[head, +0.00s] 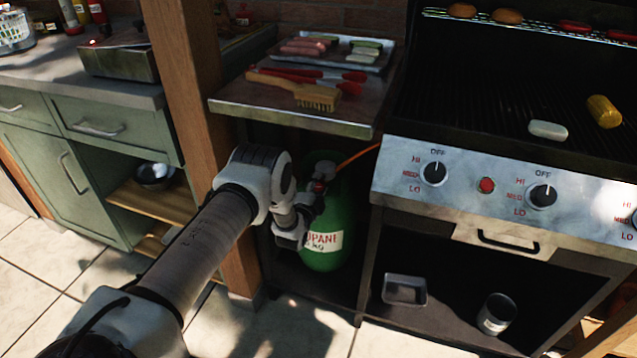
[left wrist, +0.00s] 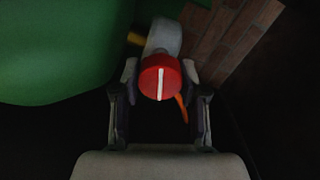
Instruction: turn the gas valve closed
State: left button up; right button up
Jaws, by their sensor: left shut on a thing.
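The gas valve's red round knob (left wrist: 160,80) sits between my left gripper's fingers in the left wrist view; its white line runs nearly straight up and down in that picture. My left gripper (left wrist: 160,92) is shut on the knob. Behind the knob are a grey valve body (left wrist: 163,38) and an orange hose (left wrist: 182,108). In the head view the green propane bottle (head: 330,215) stands upright under the side shelf. My left gripper (head: 310,198) is at the bottle's top, and the arm hides part of the bottle. My right gripper is not in view.
A wooden post (head: 198,110) stands close beside my left arm. The side shelf (head: 240,106) with a brush and tongs lies above the bottle. The grill's front panel (head: 460,195) is at the right, with a metal tray (head: 404,290) and a can (head: 496,314) below.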

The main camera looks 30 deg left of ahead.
pick_arm(q)
jog(key=shift+m+p, duration=0.3)
jog(key=shift+m, duration=1.3)
jog(key=o, duration=1.1)
jog(key=shift+d+f, duration=0.1)
jog(key=shift+s, duration=0.1)
jog(key=v, duration=1.1)
jog(key=shift+s+d, duration=0.15)
jog(key=shift+s, duration=0.2)
